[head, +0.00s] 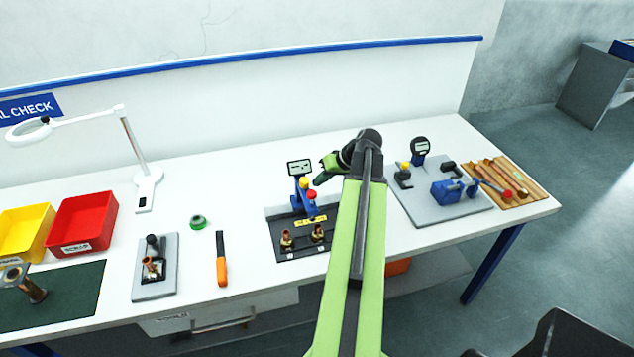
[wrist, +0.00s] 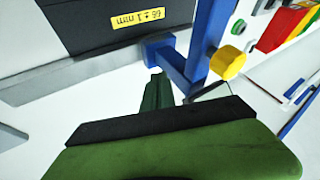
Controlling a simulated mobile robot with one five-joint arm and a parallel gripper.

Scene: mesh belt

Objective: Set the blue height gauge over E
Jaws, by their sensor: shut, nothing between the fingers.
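The blue height gauge (head: 302,190) stands upright at the back of a dark base plate (head: 288,257). It has a small display on top and yellow and red knobs. My gripper (head: 328,162) is shut and empty, just right of the gauge's display in the head view. In the wrist view my gripper's green fingers (wrist: 157,92) are in front of the gauge's blue post and foot (wrist: 183,68), with the yellow knob to the right. Two brass fittings (head: 287,240) (head: 318,234) stand on the plate's front. I cannot make out a letter E.
A grey plate (head: 436,212) with a dial gauge (head: 420,150) and blue vise (head: 450,191) lies right, beside a wooden tool tray (head: 520,180). Left are an orange-handled tool (head: 221,265), green tape (head: 198,222), a fixture plate (head: 153,285), bins (head: 80,225) and a lamp (head: 130,145).

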